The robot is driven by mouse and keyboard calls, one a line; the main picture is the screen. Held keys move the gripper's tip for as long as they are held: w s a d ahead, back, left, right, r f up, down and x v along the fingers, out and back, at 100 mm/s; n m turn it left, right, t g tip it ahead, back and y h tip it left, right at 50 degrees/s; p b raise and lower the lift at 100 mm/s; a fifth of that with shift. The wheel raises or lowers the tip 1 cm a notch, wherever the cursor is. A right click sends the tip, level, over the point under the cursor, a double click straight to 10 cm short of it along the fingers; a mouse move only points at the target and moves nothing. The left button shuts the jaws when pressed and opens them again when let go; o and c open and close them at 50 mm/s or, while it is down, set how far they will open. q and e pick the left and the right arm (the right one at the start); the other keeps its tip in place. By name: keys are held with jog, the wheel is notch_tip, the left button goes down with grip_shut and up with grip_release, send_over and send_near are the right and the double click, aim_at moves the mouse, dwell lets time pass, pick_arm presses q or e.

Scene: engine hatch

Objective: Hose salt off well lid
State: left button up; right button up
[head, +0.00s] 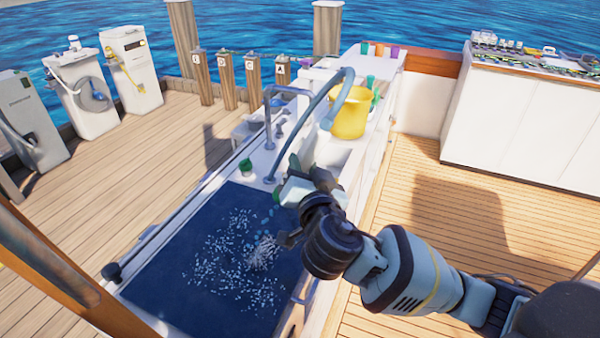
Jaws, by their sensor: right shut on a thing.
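The well lid (165,285) is a dark blue panel in the lower middle of the head view. White salt specks (225,262) are scattered over its middle, with a denser white patch near the right of centre. My right gripper (297,182) is over the lid's far right corner, shut on the hose's pale nozzle (292,192). The grey-blue hose (318,103) arches up behind the gripper. Bluish drops show between the nozzle and the white patch. The fingers partly hide the nozzle. My left gripper is out of view.
A yellow bucket (349,115) and sink stand beyond the lid. A small green cup (246,167) sits near its far edge. Wooden posts (229,80) and white dock pedestals (88,90) stand left. A white cabinet (520,120) is at right; the deck between is clear.

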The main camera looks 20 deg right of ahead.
jog(key=shift+w+d+b, duration=0.5)
jog(key=shift+w+d, duration=1.45)
jog(key=shift+s+d, duration=1.55)
jog(key=shift+s, duration=0.1)
pick_arm(q)
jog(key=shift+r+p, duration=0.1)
jog(key=shift+p, duration=0.55)
pick_arm(e)
jog(key=s+a, duration=0.7)
jog(key=shift+s+a, duration=0.25)
jog(key=shift+s, duration=0.1)
jog(key=shift+r, duration=0.1)
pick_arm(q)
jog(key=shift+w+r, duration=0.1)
pick_arm(e)
jog(key=shift+r, duration=0.1)
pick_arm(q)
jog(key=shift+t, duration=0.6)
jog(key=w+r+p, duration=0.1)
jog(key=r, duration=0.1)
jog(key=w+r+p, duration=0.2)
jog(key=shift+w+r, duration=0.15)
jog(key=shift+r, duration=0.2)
pick_arm(e)
notch_tip(320, 180, up, 5)
jog(key=shift+f, duration=0.1)
